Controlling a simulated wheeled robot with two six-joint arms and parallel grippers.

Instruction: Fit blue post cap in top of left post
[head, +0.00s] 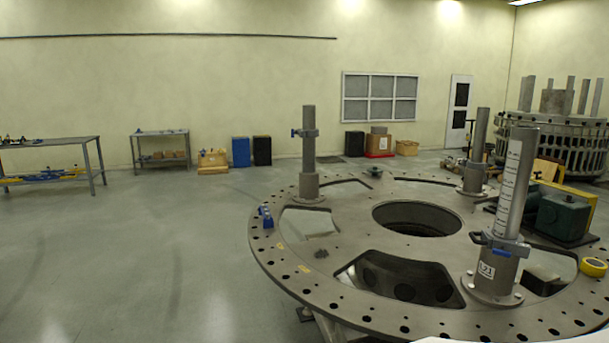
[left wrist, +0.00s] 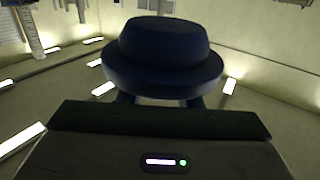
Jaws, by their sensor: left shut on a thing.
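A dark blue post cap (left wrist: 170,60), round with a wide rim and a narrower crown, fills the middle of the left wrist view. My left gripper (left wrist: 163,100) is shut on it; the fingers are mostly hidden under its rim. The leftmost post (head: 308,150) stands upright on the far left part of the turret plate (head: 262,240) in the head view, with a blue-grey clamp around it. Its top shows no blue cap. Neither gripper shows in the head view. The cap is apart from any post in the wrist view.
A post with a white scale (head: 510,185) stands at the front right of the plate, another post (head: 476,150) behind it. The plate has a round central hole and large cutouts. Blue blocks (head: 265,216) and yellow tape (head: 593,266) lie on its rim. Open floor lies left.

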